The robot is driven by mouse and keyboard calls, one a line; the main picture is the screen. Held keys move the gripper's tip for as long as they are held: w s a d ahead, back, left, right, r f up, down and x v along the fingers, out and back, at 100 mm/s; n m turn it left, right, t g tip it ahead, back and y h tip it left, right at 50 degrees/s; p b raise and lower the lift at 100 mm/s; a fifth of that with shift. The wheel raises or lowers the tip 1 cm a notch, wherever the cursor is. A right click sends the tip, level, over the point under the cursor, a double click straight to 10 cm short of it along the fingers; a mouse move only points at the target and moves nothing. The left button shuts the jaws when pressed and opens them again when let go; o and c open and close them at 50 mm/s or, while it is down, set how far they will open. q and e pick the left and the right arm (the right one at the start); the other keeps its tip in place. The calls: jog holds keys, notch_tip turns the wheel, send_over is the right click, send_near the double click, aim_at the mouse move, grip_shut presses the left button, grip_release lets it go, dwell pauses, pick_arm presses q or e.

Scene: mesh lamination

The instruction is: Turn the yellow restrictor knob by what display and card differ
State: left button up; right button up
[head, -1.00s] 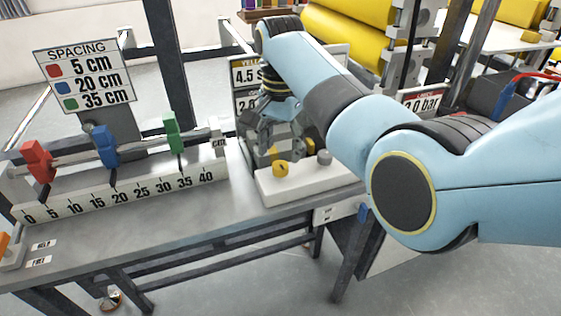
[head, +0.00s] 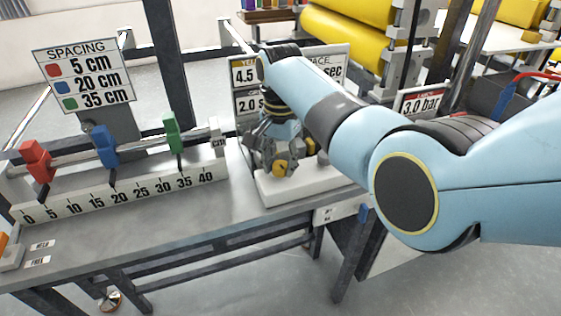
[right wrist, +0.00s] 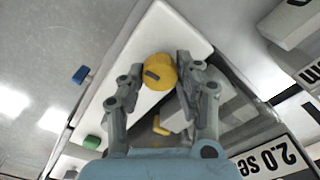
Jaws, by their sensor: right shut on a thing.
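The yellow knob (head: 279,169) sits on a white block (head: 318,186) at the table's right end. It shows in the right wrist view (right wrist: 159,71), with a dark mark on its top. My right gripper (head: 277,161) is shut on it; in the right wrist view its two fingers (right wrist: 160,80) stand on either side of the knob. Behind is a board with a card (head: 244,75) reading 4.5 and a lower display (head: 248,105) reading 2.0. The right wrist view shows "2.0 se" upside down (right wrist: 272,163). My arm hides part of the board. My left gripper is not in view.
A numbered rail (head: 125,195) with red (head: 36,160), blue (head: 105,145) and green (head: 172,133) sliders stands left. A spacing sign (head: 85,78) rises behind it. A 3.0 bar sign (head: 421,100) and yellow rollers (head: 345,38) are behind my right arm.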

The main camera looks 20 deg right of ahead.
jog(key=shift+c, duration=0.5)
jog(key=shift+r+n+p, duration=0.2)
jog(key=shift+n+p, duration=1.1)
jog(key=shift+n, duration=0.1)
jog(key=n+p, duration=0.2)
jog(key=n, duration=0.1)
jog(key=shift+n, duration=0.3)
jog(key=n+p, duration=0.1)
jog(key=n, duration=0.3)
jog(key=shift+f+n+p, duration=0.1)
jog(key=shift+n+p, duration=0.2)
jog(key=shift+p, duration=0.05)
jog(key=shift+w+n+p, duration=0.1)
jog(key=shift+n+p, duration=0.4)
jog(key=shift+n, duration=2)
jog(key=shift+a, duration=0.1)
jog(key=o, duration=1.1)
jog(key=shift+o, duration=0.2)
